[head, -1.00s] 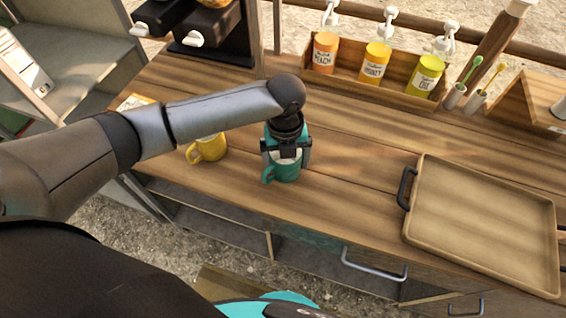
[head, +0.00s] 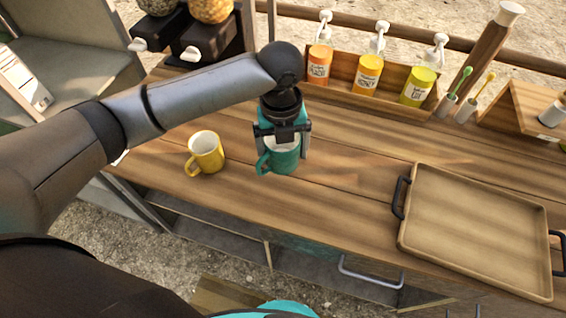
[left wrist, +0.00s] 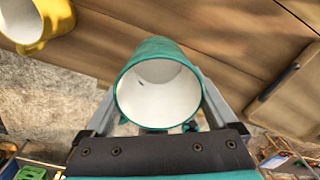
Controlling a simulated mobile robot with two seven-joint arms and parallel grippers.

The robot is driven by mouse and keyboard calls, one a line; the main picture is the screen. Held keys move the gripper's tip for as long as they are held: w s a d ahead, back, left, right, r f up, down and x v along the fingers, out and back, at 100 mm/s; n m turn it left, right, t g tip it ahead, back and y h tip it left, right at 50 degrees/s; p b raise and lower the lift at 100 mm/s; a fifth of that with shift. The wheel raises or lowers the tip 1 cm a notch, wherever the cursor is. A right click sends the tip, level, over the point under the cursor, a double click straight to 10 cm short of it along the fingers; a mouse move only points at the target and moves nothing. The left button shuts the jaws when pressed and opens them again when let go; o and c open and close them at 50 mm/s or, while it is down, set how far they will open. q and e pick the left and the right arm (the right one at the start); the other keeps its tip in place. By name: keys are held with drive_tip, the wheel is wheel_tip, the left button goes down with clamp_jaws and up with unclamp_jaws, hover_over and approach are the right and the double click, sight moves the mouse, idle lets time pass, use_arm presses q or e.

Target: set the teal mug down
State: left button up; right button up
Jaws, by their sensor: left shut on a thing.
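The teal mug (head: 284,160) is upright between the fingers of my left gripper (head: 283,150), its handle toward the left of the head view. It stands over the front part of the wooden counter (head: 340,190). I cannot tell whether its base touches the wood. In the left wrist view the teal mug (left wrist: 148,62) shows its white, empty inside, with a finger on each side. The lower part of the mug is hard to see there. My right gripper is not in view.
A yellow mug (head: 206,153) stands to the left of the teal mug. A wooden tray (head: 475,268) with dark handles lies to the right. A bottle rack (head: 344,95) is at the back. The counter between teal mug and tray is clear.

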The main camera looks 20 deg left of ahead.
use_arm(q)
drive_tip(key=r+n, duration=0.3)
drive_tip(key=n, duration=0.2)
drive_tip(key=s+a+r+n+b, duration=0.1)
drive_tip(key=r+n, duration=0.2)
drive_tip(key=n, duration=0.2)
drive_tip(key=s+a+r+n+b, duration=0.1)
drive_tip(key=r+n, duration=0.2)
drive_tip(key=n, duration=0.2)
drive_tip(key=shift+s+a+r, duration=0.1)
drive_tip(key=shift+r, duration=0.15)
drive_tip(key=n, duration=0.1)
drive_tip(key=n+b, duration=0.1)
drive_tip(key=n, duration=0.2)
drive_tip(key=shift+s+a+f, duration=0.2)
drive_tip(key=shift+s+a, duration=0.1)
drive_tip(key=shift+s, duration=0.1)
drive_tip(key=n+b, duration=0.1)
drive_tip(key=n, duration=0.3)
drive_tip(key=s+a+n+b, duration=0.1)
drive_tip(key=n, duration=0.3)
drive_tip(key=s+f+n+b, duration=0.1)
drive_tip(key=n, duration=0.3)
drive_tip(key=shift+s+a+f, duration=0.1)
drive_tip(key=shift+a, duration=0.2)
